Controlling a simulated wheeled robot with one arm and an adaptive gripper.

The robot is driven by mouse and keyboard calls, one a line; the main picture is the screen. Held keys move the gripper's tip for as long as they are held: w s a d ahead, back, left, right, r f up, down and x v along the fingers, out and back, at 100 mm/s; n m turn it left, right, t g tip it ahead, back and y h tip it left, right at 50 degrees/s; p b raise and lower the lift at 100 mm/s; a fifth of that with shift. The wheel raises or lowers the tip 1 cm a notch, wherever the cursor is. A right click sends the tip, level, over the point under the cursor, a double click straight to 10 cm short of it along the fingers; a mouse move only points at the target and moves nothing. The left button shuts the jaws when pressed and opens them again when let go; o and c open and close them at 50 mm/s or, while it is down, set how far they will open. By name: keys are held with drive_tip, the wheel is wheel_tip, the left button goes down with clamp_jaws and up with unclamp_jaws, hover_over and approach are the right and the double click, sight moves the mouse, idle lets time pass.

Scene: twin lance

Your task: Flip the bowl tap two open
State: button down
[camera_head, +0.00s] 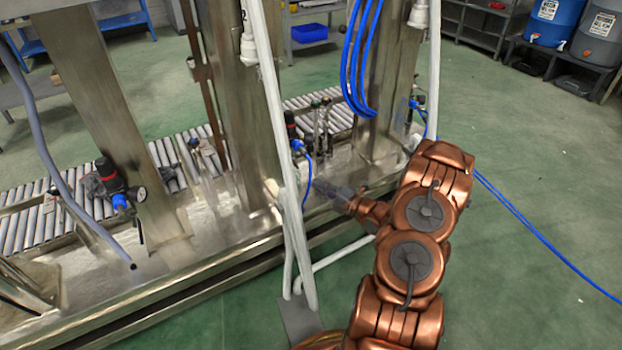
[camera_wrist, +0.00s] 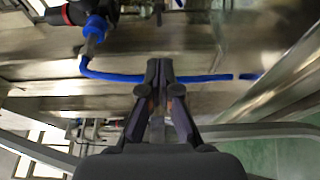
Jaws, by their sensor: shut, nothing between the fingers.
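My copper arm reaches down to the steel frame, and my gripper (camera_head: 322,186) is at its edge in the head view. In the wrist view the two dark fingers of my gripper (camera_wrist: 159,66) come together with nothing between them. Their tips are over a blue hose (camera_wrist: 205,78). A black and blue fitting with a red ring (camera_wrist: 92,27) is up and left of the tips, apart from them. In the head view a similar blue fitting (camera_head: 297,145) stands behind my gripper, by upright metal valve parts (camera_head: 322,122). I cannot tell which part is bowl tap two.
A white pipe (camera_head: 270,110) slants down close left of my gripper. Steel posts (camera_head: 235,110) rise from the frame. A regulator with a gauge (camera_head: 118,190) is at left. A coiled blue hose (camera_head: 360,60) hangs at right.

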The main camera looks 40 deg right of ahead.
sight(295, 164)
drive_tip(key=b+x, duration=0.2)
drive_tip(key=x, duration=0.7)
drive_tip(key=shift+w, duration=0.25)
